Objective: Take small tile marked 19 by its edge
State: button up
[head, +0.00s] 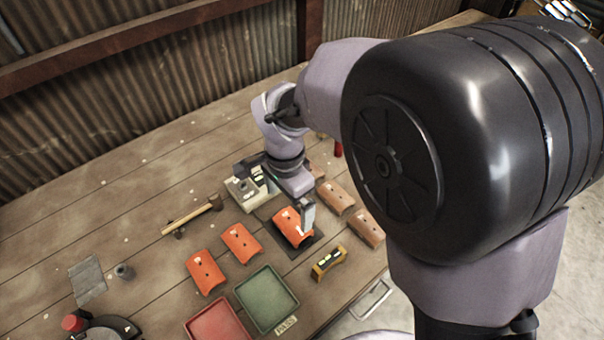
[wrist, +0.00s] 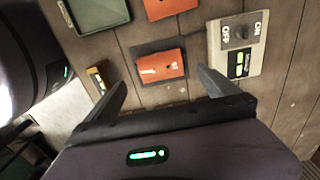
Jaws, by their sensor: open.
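An orange curved tile (head: 289,226) lies on a dark square pad (head: 305,248). In the wrist view this tile (wrist: 160,66) shows a pale mark too small to read. Two more orange tiles, one nearer (head: 241,243) and one farther left (head: 204,272), lie to its left in the head view. I cannot read 19 on any tile. My gripper (head: 302,206) is over the tile on the pad. In the wrist view my gripper (wrist: 160,86) is open and empty, its fingers apart with the tile ahead between them.
A green tray (head: 267,300) and a red tray (head: 216,322) stand at the front. A yellow-black device (head: 328,262) lies right of the pad. Brown tiles (head: 336,197) lie to the right. A switch box (wrist: 237,48) stands beside the pad. A hammer (head: 195,214) lies left.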

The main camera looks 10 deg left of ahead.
aim_at(293, 222)
notch_tip(293, 222, down, 3)
jog(key=shift+f+b, duration=0.1)
jog(key=shift+b, duration=0.2)
jog(key=f, duration=0.1)
jog(key=f+b, duration=0.1)
jog(key=f, duration=0.1)
jog(key=f+b, duration=0.1)
jog(key=f, duration=0.1)
jog(key=shift+w+d+f, duration=0.25)
jog(key=shift+w+d, duration=0.05)
jog(key=shift+w, duration=0.05)
jog(key=shift+r, duration=0.15)
jog(key=shift+c, duration=0.7)
jog(key=c, duration=1.1)
